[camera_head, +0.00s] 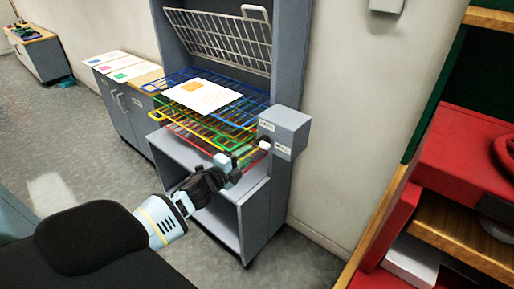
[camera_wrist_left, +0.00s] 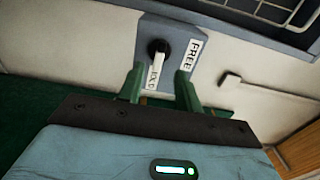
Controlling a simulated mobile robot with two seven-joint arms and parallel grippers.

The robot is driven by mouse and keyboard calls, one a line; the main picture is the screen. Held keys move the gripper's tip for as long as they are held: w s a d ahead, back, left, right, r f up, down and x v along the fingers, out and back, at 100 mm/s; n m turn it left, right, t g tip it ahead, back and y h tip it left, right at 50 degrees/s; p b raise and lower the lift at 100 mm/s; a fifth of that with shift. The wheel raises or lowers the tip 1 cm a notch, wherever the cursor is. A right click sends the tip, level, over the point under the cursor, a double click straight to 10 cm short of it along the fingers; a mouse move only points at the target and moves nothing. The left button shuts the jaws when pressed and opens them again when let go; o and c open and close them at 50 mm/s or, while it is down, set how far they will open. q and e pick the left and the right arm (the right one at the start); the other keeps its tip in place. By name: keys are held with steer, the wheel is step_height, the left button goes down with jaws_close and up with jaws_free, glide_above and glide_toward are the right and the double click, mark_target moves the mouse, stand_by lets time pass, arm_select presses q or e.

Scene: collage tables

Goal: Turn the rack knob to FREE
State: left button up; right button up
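A grey control box (camera_head: 285,130) is on the right post of the drying rack. Its rotary knob (camera_head: 265,145) has a black hub and a white bar. In the left wrist view the knob (camera_wrist_left: 158,50) has its bar pointing down toward the HOLD label (camera_wrist_left: 153,77); the FREE label (camera_wrist_left: 192,54) is to its right. My left gripper (camera_head: 243,157) is just in front of the box. Its green fingers (camera_wrist_left: 160,84) are apart, with nothing seen gripped between them, on either side of the bar's lower end and HOLD label. Contact cannot be told. My right gripper is out of view.
The rack's coloured wire shelves (camera_head: 178,103) hold a white sheet (camera_head: 202,95) with an orange patch. A grey wire shelf (camera_head: 220,38) is tilted up above. A cabinet with sheets (camera_head: 122,67) stands left. Red shelving (camera_head: 465,150) is at right. The floor at left is clear.

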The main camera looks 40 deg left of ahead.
mark_target(260, 145)
arm_select(q)
steer(key=shift+w+d, duration=0.15)
steer(key=shift+w, duration=1.35)
steer(key=shift+w+d, duration=0.15)
steer(key=shift+w, duration=1.35)
jaws_close()
